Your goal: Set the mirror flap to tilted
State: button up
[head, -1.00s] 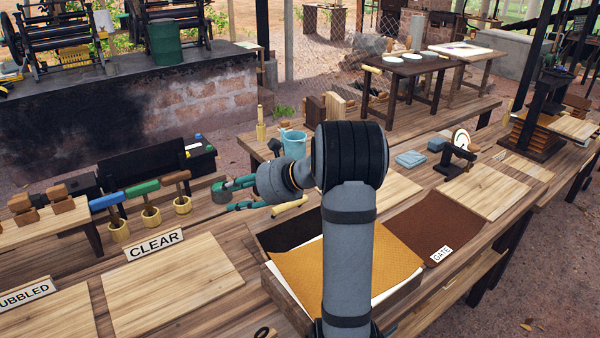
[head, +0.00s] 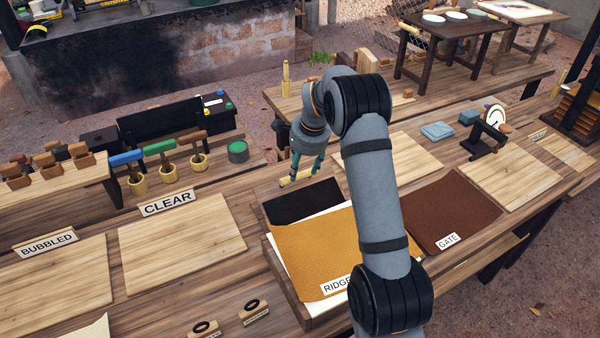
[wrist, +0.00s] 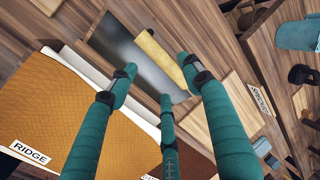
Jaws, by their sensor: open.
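A dark, glossy flat panel, which I take to be the mirror flap (head: 303,205), lies at the back of the tray holding the ochre sheet. It looks flat or nearly flat. A yellow cylindrical handle (head: 297,179) runs along its far edge. In the wrist view the panel (wrist: 125,52) looks grey and reflective, and the yellow handle (wrist: 160,58) lies between my fingertips. My gripper (head: 307,172) points down over the handle, its green fingers spread. In the wrist view my gripper (wrist: 157,75) is open, with no clear contact.
The ochre sheet (head: 310,250), labelled RIDGE, and a brown sheet (head: 450,205), labelled GATE, lie near the panel. A green-topped tin (head: 238,151) and several wooden-handled tools stand behind left. A dial stand (head: 490,130) is at right. The CLEAR board (head: 180,240) is bare.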

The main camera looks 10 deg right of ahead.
aim_at(299, 177)
jog(key=shift+p+x, duration=0.7)
jog(key=shift+x, duration=2.05)
jog(key=shift+c, duration=1.4)
grip_shut()
